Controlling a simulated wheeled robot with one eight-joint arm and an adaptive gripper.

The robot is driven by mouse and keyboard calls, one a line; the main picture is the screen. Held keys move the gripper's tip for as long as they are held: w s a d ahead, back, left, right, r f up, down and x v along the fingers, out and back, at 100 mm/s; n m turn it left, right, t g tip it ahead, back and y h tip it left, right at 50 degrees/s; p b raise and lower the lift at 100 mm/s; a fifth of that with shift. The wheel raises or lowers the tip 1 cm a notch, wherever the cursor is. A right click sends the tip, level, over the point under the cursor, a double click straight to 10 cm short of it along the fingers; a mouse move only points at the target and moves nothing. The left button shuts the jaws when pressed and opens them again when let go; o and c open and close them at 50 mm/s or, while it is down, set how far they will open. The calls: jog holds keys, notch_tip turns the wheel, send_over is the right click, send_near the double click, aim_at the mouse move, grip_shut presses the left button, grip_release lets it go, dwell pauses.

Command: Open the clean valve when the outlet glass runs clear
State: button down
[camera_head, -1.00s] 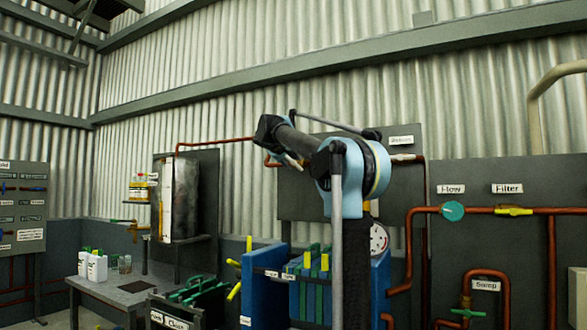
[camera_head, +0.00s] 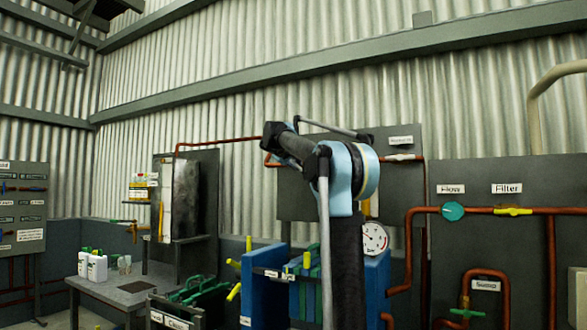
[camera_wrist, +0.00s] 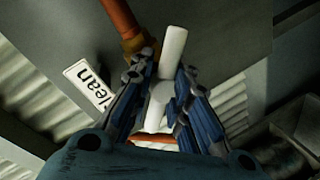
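In the wrist view a white valve handle (camera_wrist: 173,52) shows between and beyond the fingers of my gripper (camera_wrist: 162,75). The fingers stand apart on either side of it; I cannot tell whether they touch it. A tilted label reading "Clean" (camera_wrist: 87,84) is on the grey panel left of the handle. In the head view my gripper (camera_head: 290,158) is partly hidden by my own arm, in front of the grey panel. A narrow amber strip (camera_head: 371,206) shows beside my arm; I cannot tell whether it is the outlet glass.
Another white-handled valve (camera_head: 402,157) sits on the pipe right of my arm, under an unreadable label. A dial gauge (camera_head: 375,238) and a blue press (camera_head: 262,285) stand below. Flow (camera_head: 453,211) and Filter (camera_head: 513,211) valves are further right. A table (camera_head: 125,290) stands at left.

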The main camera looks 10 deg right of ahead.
jog(key=shift+a+f, duration=0.15)
jog(key=n+h, duration=0.1)
jog(key=n, duration=0.2)
jog(key=shift+g, duration=0.4)
jog(key=shift+n+g+h, duration=0.4)
jog(key=shift+n+h, duration=0.3)
jog(key=shift+n, duration=0.8)
jog(key=c, duration=1.5)
grip_release()
jog(key=shift+c, duration=0.2)
